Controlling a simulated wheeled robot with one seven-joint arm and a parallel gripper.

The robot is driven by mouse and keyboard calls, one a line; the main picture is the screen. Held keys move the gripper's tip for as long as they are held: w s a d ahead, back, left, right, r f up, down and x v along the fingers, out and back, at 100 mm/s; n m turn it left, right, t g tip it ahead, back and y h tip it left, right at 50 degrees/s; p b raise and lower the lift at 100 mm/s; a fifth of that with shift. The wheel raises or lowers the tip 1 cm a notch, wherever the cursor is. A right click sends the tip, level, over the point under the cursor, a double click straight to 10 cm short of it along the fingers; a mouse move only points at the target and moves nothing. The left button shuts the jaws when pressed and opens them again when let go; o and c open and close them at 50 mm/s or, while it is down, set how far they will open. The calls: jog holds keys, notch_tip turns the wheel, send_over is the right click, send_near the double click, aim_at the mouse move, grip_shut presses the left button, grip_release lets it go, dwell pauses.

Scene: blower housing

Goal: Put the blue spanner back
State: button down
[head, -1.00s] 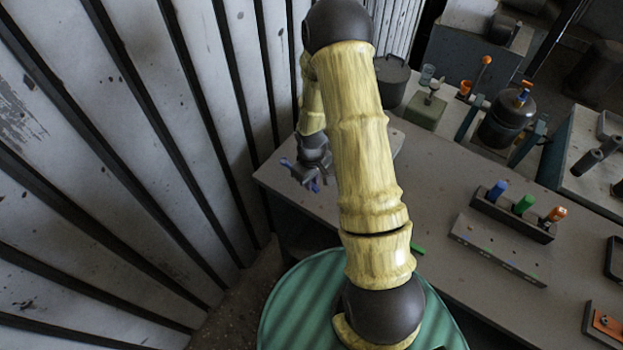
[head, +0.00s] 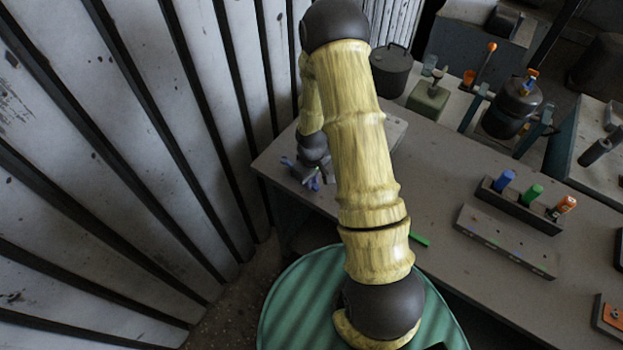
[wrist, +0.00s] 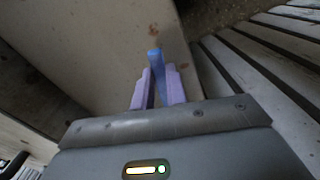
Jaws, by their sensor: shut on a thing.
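My gripper (wrist: 158,70) has two pale purple fingers shut on the blue spanner (wrist: 154,56). The spanner's blue end sticks out past the fingertips in the wrist view, and the rest is hidden between the fingers. In the head view my gripper (head: 312,178) is at the left end of the grey bench (head: 340,190), partly behind my arm. Small blue parts show there, but I cannot tell spanner from fingers. Whether the spanner touches the bench is unclear. The spanner's own place is not clearly identifiable.
A dark rack (head: 530,210) holds blue, green and orange handles on the right. A grey strip with coloured marks (head: 505,242) lies before it. A green piece (head: 420,240) lies near the front edge. A ribbed wall (head: 130,150) stands close on the left. A dark pot (head: 391,72) stands behind.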

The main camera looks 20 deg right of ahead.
jog(key=shift+f+b, duration=0.45)
jog(key=shift+f, duration=0.15)
jog(key=c, duration=0.9)
grip_release()
jog(key=shift+o, duration=0.2)
jog(key=shift+r, duration=0.1)
jog(key=shift+r+p, duration=3.05)
jog(key=shift+r, duration=0.9)
